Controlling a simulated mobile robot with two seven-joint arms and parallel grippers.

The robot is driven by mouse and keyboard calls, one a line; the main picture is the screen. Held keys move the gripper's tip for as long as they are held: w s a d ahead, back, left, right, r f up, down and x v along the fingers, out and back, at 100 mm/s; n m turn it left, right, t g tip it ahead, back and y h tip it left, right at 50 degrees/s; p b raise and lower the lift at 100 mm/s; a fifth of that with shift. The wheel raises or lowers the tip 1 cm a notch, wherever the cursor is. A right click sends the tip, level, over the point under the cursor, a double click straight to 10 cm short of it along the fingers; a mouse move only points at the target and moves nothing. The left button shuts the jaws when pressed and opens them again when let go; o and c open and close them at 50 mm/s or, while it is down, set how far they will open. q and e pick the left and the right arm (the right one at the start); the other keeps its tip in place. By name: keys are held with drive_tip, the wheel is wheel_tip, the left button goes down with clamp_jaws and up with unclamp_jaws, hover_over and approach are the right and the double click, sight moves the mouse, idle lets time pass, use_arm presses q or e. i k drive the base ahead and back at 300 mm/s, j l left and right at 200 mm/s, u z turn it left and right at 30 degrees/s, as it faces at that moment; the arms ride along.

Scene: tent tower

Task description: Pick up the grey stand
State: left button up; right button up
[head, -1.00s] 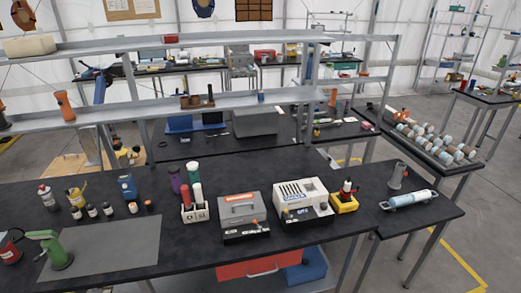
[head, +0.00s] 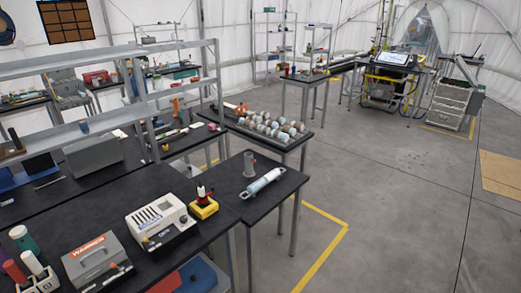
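A small grey upright piece (head: 249,165), which looks like the grey stand, stands on the black top of the small table (head: 284,181) at the right end of the long workbench. It is upright and nothing touches it. A light-blue and white cylindrical tool (head: 262,184) lies just in front of it. Neither of my grippers shows in the head view.
A yellow and black device (head: 204,207), a white box-shaped machine (head: 158,219) and a grey toolbox (head: 97,260) stand on the workbench to the left. A bench with several rolls (head: 268,126) is behind. Open grey floor (head: 400,220) lies to the right.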

sight(249, 173)
drive_tip(key=i+l+u, duration=0.15)
drive_tip(key=i, duration=0.5)
drive_tip(key=i+l+u, duration=0.15)
drive_tip(key=i, duration=0.5)
drive_tip(key=i+l+u, duration=0.1)
drive_tip(key=i+l, duration=0.15)
drive_tip(key=i, duration=0.4)
drive_tip(key=i+l+u, duration=0.15)
drive_tip(key=i+l, duration=0.15)
drive_tip(key=i, duration=0.3)
drive_tip(key=i+l+u, duration=0.15)
drive_tip(key=i+l, duration=0.2)
drive_tip(key=i, duration=0.25)
drive_tip(key=i+l+u, duration=0.15)
drive_tip(key=i+l, duration=0.3)
drive_tip(key=i, duration=0.15)
